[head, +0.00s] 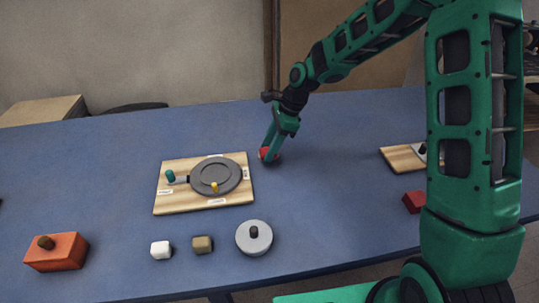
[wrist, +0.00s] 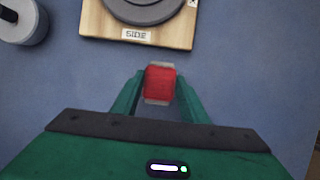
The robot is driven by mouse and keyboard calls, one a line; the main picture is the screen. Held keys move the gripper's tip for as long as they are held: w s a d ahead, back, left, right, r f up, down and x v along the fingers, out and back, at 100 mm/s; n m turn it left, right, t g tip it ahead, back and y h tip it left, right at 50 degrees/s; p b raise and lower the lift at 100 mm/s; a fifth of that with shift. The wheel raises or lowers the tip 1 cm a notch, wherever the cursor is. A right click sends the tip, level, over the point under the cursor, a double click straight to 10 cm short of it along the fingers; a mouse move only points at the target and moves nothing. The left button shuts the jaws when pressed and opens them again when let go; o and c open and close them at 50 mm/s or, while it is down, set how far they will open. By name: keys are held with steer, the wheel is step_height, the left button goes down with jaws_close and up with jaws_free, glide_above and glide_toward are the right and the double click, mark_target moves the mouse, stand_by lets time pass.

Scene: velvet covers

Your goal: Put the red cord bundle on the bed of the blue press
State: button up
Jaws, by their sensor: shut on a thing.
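My gripper (head: 269,150) is low over the table, just right of a wooden board with a round grey plate. In the wrist view my gripper (wrist: 160,79) is shut on a red bundle with pale ends (wrist: 160,84), which looks like the red cord bundle. In the head view the bundle (head: 264,154) shows as a small red patch at the fingertips. I cannot tell whether it touches the table. I make out no blue press in either view. My arm covers part of the right side of the head view.
The wooden board (head: 165,205) carries a grey plate (head: 218,175) and small knobs. A grey disc (head: 254,240), white block (head: 161,250), tan block (head: 203,244) and orange box (head: 60,254) stand nearer. At right are a red block (head: 412,202) and another board (head: 399,157). The back table is clear.

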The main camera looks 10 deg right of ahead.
steer(key=shift+f, duration=1.6)
steer(key=shift+f, duration=0.1)
steer(key=o, duration=1)
steer(key=v, duration=1.2)
